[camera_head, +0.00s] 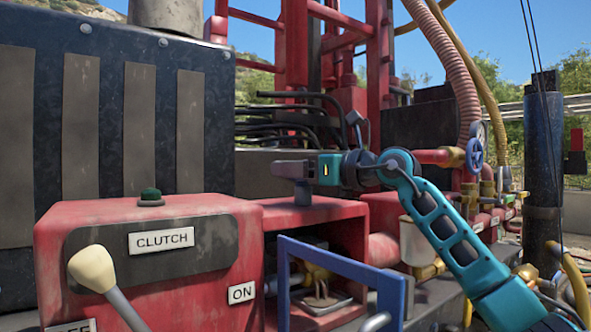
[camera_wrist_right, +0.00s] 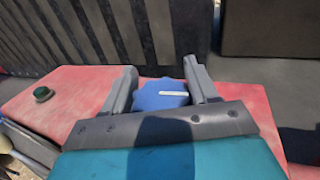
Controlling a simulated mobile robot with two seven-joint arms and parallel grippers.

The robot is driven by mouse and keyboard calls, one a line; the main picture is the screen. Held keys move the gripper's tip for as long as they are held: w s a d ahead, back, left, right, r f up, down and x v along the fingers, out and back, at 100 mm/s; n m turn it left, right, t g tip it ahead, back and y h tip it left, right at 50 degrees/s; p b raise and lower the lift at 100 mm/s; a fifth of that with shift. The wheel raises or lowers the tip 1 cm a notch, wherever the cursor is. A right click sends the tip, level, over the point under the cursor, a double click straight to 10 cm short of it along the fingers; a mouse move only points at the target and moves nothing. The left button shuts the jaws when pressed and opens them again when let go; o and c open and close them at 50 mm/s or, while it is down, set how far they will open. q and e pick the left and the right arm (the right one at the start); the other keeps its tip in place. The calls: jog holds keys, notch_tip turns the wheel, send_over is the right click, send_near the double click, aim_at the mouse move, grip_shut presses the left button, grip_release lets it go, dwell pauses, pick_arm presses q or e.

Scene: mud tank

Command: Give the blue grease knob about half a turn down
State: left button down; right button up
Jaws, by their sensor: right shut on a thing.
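The blue grease knob (camera_wrist_right: 160,95) has a lobed rim and a white line across its top, pointing roughly sideways in the right wrist view. In the head view its side (camera_head: 302,194) shows just below my right gripper (camera_head: 288,169), on top of a red box (camera_head: 325,212). My right gripper also shows in the wrist view (camera_wrist_right: 159,75), with one finger on each side of the knob, shut on it. The knob's lower part is hidden in the wrist view. My left gripper is out of view.
A red clutch housing (camera_head: 150,275) with a green button (camera_head: 150,197) and a cream-knobbed lever (camera_head: 93,270) stands to the left. A blue frame (camera_head: 340,272) stands before the red box's open front. Black hoses (camera_head: 275,126) run behind.

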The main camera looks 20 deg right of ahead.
jog(key=shift+c, duration=0.9)
jog(key=shift+m+t+h+b, duration=0.35)
jog(key=shift+m+t+h, duration=0.4)
jog(key=shift+h, duration=0.25)
jog(key=shift+w+d, duration=0.1)
jog(key=o, duration=1)
jog(key=shift+c, duration=0.2)
jog(key=b+v, duration=0.3)
jog(key=v, duration=1)
